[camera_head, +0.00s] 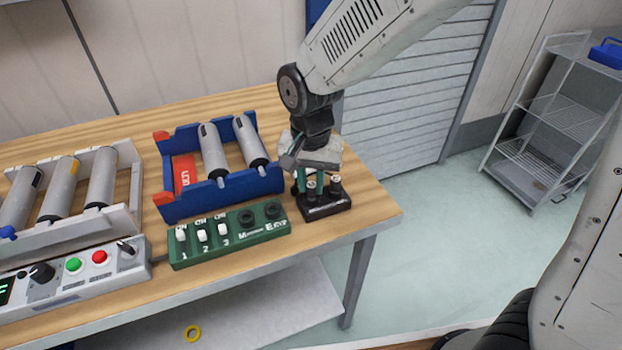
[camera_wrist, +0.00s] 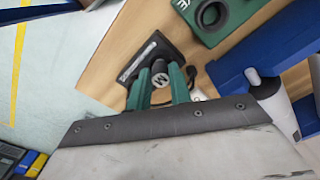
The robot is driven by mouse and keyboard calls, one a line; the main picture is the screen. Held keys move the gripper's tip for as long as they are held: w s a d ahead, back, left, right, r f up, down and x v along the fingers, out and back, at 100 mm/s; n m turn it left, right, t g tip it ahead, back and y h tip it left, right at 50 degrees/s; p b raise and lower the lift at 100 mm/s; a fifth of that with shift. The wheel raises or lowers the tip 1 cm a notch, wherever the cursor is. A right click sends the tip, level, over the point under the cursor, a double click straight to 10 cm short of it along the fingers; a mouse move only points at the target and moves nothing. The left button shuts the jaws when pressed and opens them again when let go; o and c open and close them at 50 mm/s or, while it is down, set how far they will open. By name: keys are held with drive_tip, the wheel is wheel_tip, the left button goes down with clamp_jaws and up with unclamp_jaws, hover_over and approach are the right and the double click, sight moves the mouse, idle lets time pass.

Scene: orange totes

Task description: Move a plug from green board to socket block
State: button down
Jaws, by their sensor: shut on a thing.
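The green board (camera_head: 232,238) lies near the front edge of the table, with three white switches numbered 1 to 3 and two dark round holes at its right end. Part of it shows in the wrist view (camera_wrist: 208,34). The black socket block (camera_head: 326,208) stands right of the board near the table's right corner; it also shows in the wrist view (camera_wrist: 143,56). My gripper (camera_head: 311,184) points down over the block. In the wrist view its green fingers (camera_wrist: 161,84) are shut on a dark plug with a marked round top (camera_wrist: 160,79), at the block. Whether the plug is fully seated is hidden.
A blue and red rack (camera_head: 222,193) with two grey cylinders stands just behind the board. A white roller rack (camera_head: 72,212) and a button panel (camera_head: 75,272) are at the left. The table's right edge is close to the block.

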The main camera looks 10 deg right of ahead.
drive_tip(key=shift+f, duration=0.1)
drive_tip(key=c, duration=1.2)
unclamp_jaws()
wheel_tip(320, 180, up, 8)
drive_tip(key=shift+f, duration=0.1)
